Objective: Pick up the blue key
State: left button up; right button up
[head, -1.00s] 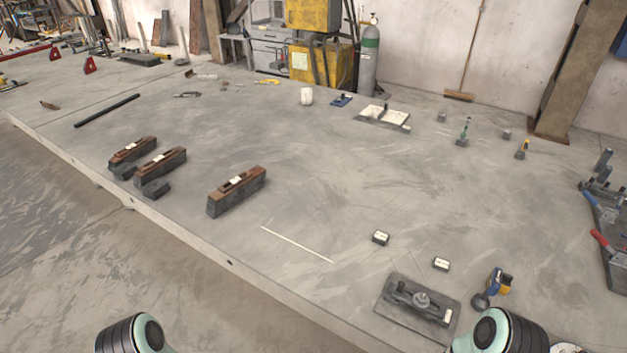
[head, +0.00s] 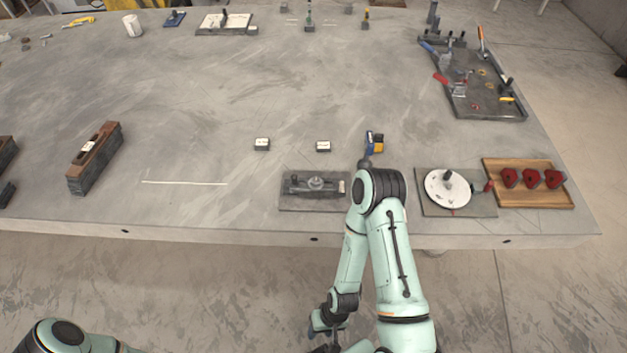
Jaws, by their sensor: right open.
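I cannot single out a blue key for certain. A small upright blue and yellow piece (head: 375,141) stands on the table behind my right arm, its lower part close to the arm's elbow. A flat blue piece (head: 175,18) lies at the back left of the table. My right gripper (head: 322,338) is at the bottom edge, below the table's front edge and far from both; it is open, small and partly cut off. Of my left arm only a part shows at the bottom left; its gripper is out of view.
The grey table (head: 200,90) has free room in its middle. A dark plate with a fixture (head: 290,200) lies left of my right arm. To the right are a white disc (head: 440,192), a wooden tray (head: 495,172) with red pieces and a tool board (head: 500,112).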

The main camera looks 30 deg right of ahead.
aim_at(370, 140)
jog(key=z, duration=1.55)
